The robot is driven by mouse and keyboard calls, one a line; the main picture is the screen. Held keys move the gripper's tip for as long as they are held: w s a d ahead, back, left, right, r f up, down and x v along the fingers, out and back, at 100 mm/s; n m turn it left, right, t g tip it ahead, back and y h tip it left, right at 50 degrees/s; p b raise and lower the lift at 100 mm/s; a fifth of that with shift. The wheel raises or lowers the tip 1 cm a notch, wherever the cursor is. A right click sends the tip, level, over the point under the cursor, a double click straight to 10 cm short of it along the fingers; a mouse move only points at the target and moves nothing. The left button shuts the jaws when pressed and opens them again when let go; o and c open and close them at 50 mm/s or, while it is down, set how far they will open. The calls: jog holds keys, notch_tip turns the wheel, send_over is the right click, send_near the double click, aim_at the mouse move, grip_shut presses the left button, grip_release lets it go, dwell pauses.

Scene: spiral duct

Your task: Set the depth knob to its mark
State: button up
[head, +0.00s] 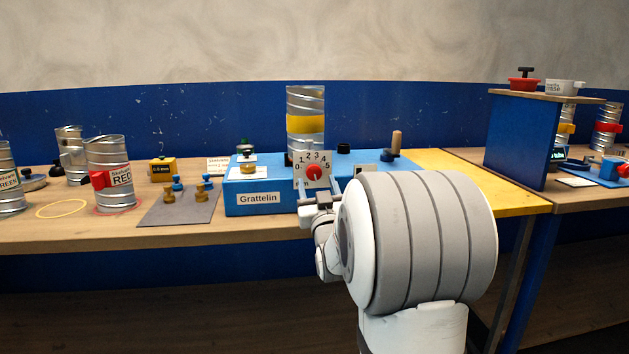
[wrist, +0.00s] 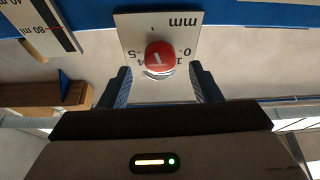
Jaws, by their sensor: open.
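The depth knob (head: 313,172) is red and round, on a white dial plate (head: 325,158) numbered 0 to 5 at the front of the blue Grattelin machine (head: 247,184). I cannot tell which value the line points to, and no separate target mark is clear. My gripper (wrist: 162,88) is open. Its fingers stand apart on either side of the knob, slightly short of it, with no visible contact.
A spiral duct (head: 305,103) with a yellow band stands upright behind the dial. A grey mat (head: 178,212) with several small brass and blue pieces lies to the left, near a can labelled RED (head: 109,160). A raised blue stand (head: 516,140) is at the right.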

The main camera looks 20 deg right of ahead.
aim_at(314, 172)
jog(key=shift+x, duration=1.5)
jog(key=shift+c, duration=0.4)
jog(key=shift+f, duration=0.1)
jog(key=c, duration=0.9)
